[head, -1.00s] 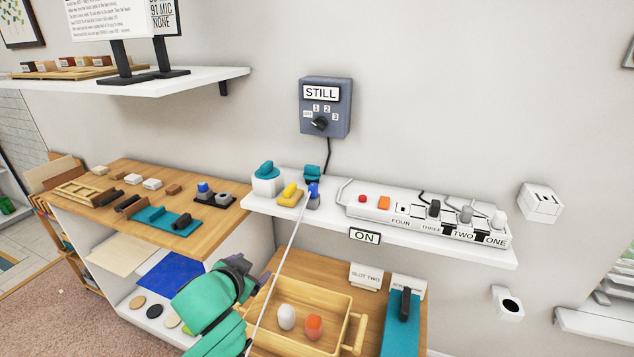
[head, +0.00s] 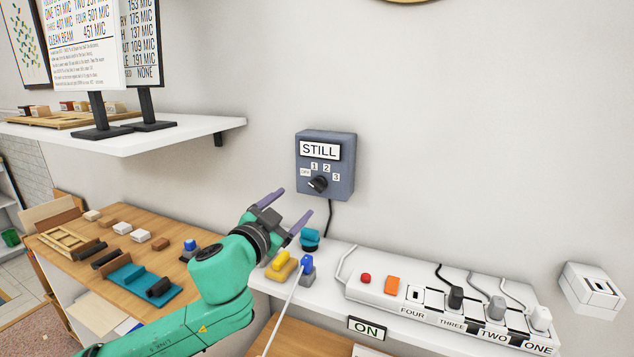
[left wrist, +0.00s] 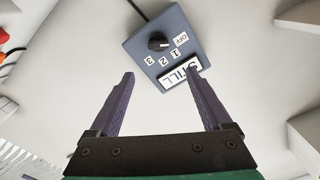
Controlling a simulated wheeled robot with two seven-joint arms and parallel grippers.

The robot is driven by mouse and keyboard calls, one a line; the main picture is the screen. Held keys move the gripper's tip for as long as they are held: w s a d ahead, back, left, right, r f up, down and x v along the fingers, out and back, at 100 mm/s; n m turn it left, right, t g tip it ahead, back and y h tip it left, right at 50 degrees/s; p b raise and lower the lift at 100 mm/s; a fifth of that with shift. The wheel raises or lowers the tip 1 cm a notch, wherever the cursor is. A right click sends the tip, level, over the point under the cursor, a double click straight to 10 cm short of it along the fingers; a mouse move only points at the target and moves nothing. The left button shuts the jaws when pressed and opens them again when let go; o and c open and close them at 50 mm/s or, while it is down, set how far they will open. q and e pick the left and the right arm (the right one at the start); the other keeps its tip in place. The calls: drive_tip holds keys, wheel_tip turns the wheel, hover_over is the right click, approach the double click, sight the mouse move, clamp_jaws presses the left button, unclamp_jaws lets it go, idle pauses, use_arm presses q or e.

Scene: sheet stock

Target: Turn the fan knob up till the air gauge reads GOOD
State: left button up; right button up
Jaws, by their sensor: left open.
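The fan control is a blue-grey box (head: 340,183) on the wall. Its gauge window (head: 319,150) reads STILL. Below it is a dark round knob (head: 317,184), with labels OFF, 1, 2 and 3 around it; its pale mark appears to face OFF. The left wrist view also shows the knob (left wrist: 158,41) and the STILL window (left wrist: 180,72), upside down. My left gripper (head: 292,209) is open and empty, below and left of the box, apart from the knob.
A white shelf (head: 395,322) below holds a power strip (head: 385,298) with plugs, and yellow, blue and teal items. A cord hangs from the box. An upper shelf (head: 180,135) with sign stands is at left. The wall around the box is clear.

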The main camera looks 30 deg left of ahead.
sight(316, 186)
use_arm(q)
drive_tip(key=w+p, duration=0.1)
drive_tip(key=w, duration=0.3)
drive_tip(key=w+p, duration=0.1)
drive_tip(key=w, duration=0.3)
drive_tip(key=w+p, duration=0.2)
drive_tip(key=w, duration=0.2)
drive_tip(key=shift+a, duration=0.35)
drive_tip(key=shift+w+f, duration=0.2)
drive_tip(key=shift+w, duration=0.35)
drive_tip(key=shift+s, duration=0.1)
clamp_jaws()
use_arm(e)
drive_tip(key=r, duration=0.4)
drive_tip(key=shift+w+d+r, duration=0.1)
drive_tip(key=shift+d+r, duration=0.2)
drive_tip(key=shift+r, duration=0.05)
